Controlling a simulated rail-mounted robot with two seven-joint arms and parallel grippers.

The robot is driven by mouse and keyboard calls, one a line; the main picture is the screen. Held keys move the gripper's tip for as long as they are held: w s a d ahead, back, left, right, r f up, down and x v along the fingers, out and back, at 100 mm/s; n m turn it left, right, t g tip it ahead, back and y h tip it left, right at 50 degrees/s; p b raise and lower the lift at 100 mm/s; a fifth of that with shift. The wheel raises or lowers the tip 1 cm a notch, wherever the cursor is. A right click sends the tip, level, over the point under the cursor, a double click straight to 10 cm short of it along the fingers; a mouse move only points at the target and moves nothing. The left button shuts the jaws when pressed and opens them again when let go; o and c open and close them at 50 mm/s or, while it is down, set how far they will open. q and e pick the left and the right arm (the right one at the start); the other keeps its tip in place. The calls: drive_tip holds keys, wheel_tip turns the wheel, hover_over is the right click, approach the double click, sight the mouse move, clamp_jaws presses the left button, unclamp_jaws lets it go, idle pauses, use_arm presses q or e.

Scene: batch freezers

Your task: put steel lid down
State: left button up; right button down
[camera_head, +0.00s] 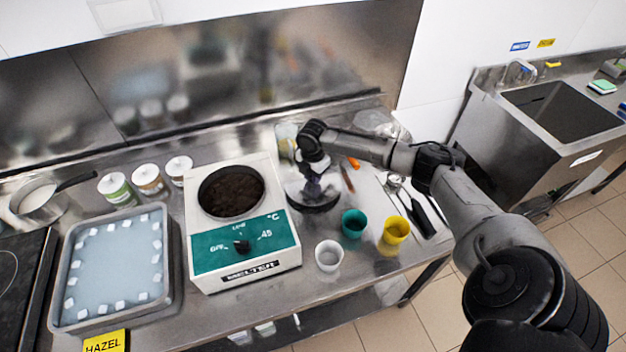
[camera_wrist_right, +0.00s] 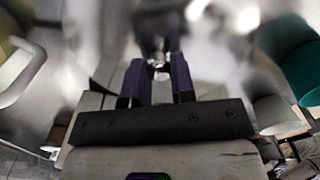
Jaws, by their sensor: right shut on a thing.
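The steel lid (camera_head: 318,206) is a round, dark, shiny disc over the counter to the right of the melter. My right gripper (camera_head: 311,178) comes down over its middle and is shut on it, probably by its handle, which the gripper hides. I cannot tell whether the lid touches the counter. In the right wrist view, the purple fingers (camera_wrist_right: 160,75) are close together at a small bright metal part, with blurred shiny metal beyond. My left gripper is not in view.
The melter (camera_head: 243,270) stands left of the lid, its round well open with dark brown contents. A teal cup (camera_head: 353,224), a yellow cup (camera_head: 395,232) and a white cup (camera_head: 329,256) stand in front. Utensils (camera_head: 416,215) lie to the right. A tray (camera_head: 165,290) is far left.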

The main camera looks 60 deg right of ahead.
wheel_tip(320, 180, down, 2)
drive_tip(key=shift+f, duration=0.1)
drive_tip(key=c, duration=1)
unclamp_jaws()
drive_tip(key=shift+o, duration=0.2)
drive_tip(key=shift+r, duration=0.35)
wheel_tip(320, 180, up, 12)
drive_tip(key=p, duration=0.1)
drive_tip(key=shift+f, duration=0.2)
